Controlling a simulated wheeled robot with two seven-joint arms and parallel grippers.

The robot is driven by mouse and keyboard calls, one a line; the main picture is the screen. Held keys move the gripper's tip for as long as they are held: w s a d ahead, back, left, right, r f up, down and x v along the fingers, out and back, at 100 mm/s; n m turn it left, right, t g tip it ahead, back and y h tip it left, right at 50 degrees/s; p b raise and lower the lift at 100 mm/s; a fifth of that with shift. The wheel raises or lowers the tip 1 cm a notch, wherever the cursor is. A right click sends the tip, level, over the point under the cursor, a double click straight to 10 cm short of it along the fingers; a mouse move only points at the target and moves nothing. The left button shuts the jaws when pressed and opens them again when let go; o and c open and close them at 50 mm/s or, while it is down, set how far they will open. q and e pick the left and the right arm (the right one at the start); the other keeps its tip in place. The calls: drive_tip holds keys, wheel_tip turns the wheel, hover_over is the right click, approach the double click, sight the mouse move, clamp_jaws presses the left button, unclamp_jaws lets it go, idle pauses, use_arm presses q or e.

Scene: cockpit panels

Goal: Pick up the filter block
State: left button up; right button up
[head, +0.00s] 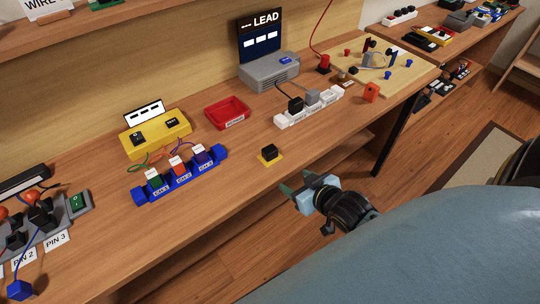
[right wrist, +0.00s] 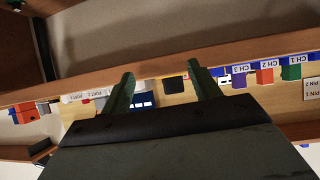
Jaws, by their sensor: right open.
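A small black block (head: 269,152) sits on a yellow pad (head: 268,160) near the table's front edge in the head view. No filter label is readable on it, but it is the lone block nearest my gripper. My right gripper (head: 303,186) is open and empty, in front of the table edge, to the right of and nearer than the black block, not touching it. In the right wrist view, which is upside down, the black block (right wrist: 175,84) shows beyond and between the open fingers (right wrist: 166,86). My left gripper is out of view.
A blue rack (head: 180,178) with coloured channel blocks stands left. Behind are a yellow box (head: 156,138), a red tray (head: 228,113) and a grey device (head: 268,73). Table around the black block is clear.

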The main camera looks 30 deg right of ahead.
drive_tip(key=t, duration=0.2)
approach(272, 150)
drive_tip(key=b+x, duration=0.2)
drive_tip(key=x, duration=0.5)
drive_tip(key=shift+w+f, duration=0.1)
drive_tip(key=shift+w, duration=0.25)
drive_tip(key=b+x, duration=0.1)
drive_tip(key=x, duration=0.3)
drive_tip(key=shift+w+a+f, duration=0.15)
drive_tip(key=shift+w+f, duration=0.05)
drive_tip(key=shift+w, duration=0.25)
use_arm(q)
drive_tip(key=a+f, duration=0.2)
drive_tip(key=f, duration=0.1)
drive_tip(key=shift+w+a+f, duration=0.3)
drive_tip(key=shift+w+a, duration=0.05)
use_arm(e)
drive_tip(key=c, duration=1.1)
